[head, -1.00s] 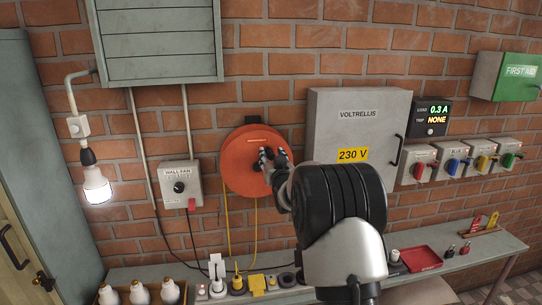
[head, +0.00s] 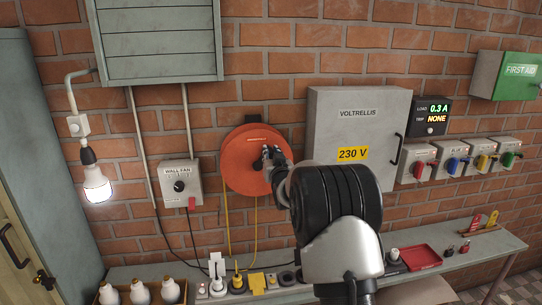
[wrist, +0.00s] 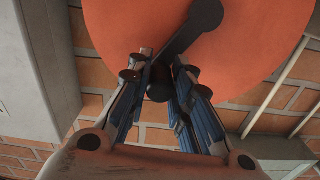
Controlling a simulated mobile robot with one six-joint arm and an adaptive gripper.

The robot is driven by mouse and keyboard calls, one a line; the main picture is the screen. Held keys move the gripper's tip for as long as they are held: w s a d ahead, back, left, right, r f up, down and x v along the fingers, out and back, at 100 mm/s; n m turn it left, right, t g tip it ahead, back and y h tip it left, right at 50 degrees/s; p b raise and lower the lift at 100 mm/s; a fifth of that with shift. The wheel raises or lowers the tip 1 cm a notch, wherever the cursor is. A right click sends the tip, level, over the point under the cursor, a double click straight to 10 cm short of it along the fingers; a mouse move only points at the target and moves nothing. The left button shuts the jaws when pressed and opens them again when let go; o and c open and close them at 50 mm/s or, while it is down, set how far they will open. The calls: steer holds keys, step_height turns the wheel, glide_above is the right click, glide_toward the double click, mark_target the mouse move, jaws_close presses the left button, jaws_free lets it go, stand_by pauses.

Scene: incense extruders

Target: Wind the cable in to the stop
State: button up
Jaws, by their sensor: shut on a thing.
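The orange cable reel (head: 243,179) hangs on the brick wall. Yellow cable (head: 228,222) runs down from it in two strands towards the bench. My gripper (head: 267,157) is at the right part of the reel's face. In the wrist view the reel (wrist: 255,45) fills the top, with a black crank arm (wrist: 190,32) across it. My gripper (wrist: 159,76) is shut on the dark crank knob (wrist: 158,92), with a finger on each side. A yellow plug (head: 238,281) stands on the bench below; whether the cable joins it is unclear.
A grey cabinet (head: 335,125) marked 230 V stands right of the reel, close to my arm. A wall fan switch box (head: 181,184) is on the left. The bench (head: 440,262) below carries plugs, bulbs and a red tray (head: 420,257).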

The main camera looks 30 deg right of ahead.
steer(key=shift+f, duration=0.1)
jaws_close()
steer(key=d+f+m+b, duration=0.3)
steer(key=f+m+b, duration=0.5)
steer(key=m, duration=0.6)
steer(key=shift+w+a+f+m+b, duration=0.15)
steer(key=shift+a+f+m+b, duration=0.9)
steer(key=shift+m, duration=1.25)
steer(key=shift+w+a+f+m+b, duration=0.1)
steer(key=shift+a+f+m+b, duration=1)
steer(key=shift+m, duration=1.2)
steer(key=shift+w+a+f+m+b, duration=0.15)
steer(key=shift+a+f+m+b, duration=0.6)
steer(key=shift+m+b, duration=1.1)
steer(key=shift+m+p, duration=0.45)
steer(key=shift+m, duration=0.1)
steer(key=o, duration=0.9)
jaws_free()
steer(key=shift+r, duration=0.1)
